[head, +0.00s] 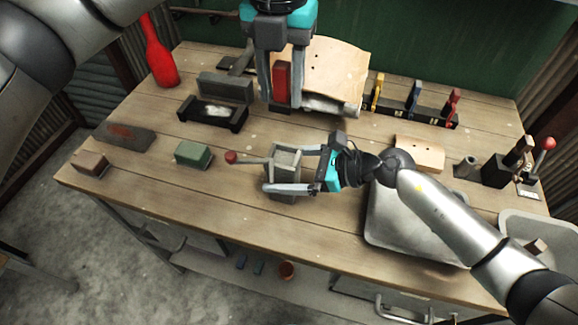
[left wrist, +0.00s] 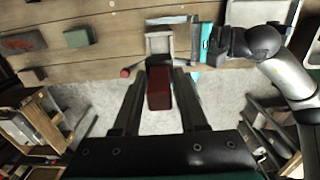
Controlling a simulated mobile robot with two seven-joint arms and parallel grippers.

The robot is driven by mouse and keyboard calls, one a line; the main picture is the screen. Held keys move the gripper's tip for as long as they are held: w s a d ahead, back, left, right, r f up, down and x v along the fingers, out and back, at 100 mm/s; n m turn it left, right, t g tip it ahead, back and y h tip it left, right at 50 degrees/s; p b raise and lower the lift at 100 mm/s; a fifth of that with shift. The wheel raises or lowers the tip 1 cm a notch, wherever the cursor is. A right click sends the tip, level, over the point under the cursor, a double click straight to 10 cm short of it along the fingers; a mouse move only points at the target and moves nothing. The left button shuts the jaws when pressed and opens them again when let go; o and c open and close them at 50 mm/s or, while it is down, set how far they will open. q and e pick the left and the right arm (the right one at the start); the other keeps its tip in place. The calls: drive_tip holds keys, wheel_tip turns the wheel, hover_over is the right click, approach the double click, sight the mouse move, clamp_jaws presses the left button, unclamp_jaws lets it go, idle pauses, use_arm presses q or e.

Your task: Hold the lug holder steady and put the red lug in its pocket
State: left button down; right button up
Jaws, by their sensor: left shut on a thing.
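The red lug (head: 281,80) is a dark red block, held upright between the fingers of my left gripper (head: 280,98) above the far middle of the bench. In the left wrist view the red lug (left wrist: 158,88) sits between my left fingers. The lug holder (head: 286,160) is a grey box with an open top, on the bench nearer the front edge; it also shows in the left wrist view (left wrist: 159,43). My right gripper (head: 294,170) has a finger on each side of the holder. I cannot tell whether both fingers touch it.
A red-knobbed lever (head: 232,157) is left of the holder. A green block (head: 194,154) and black tray (head: 211,113) lie farther left. A curved wooden piece (head: 328,68) stands behind the left gripper. A metal tray (head: 385,235) lies under my right arm.

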clamp_jaws()
idle(0.8)
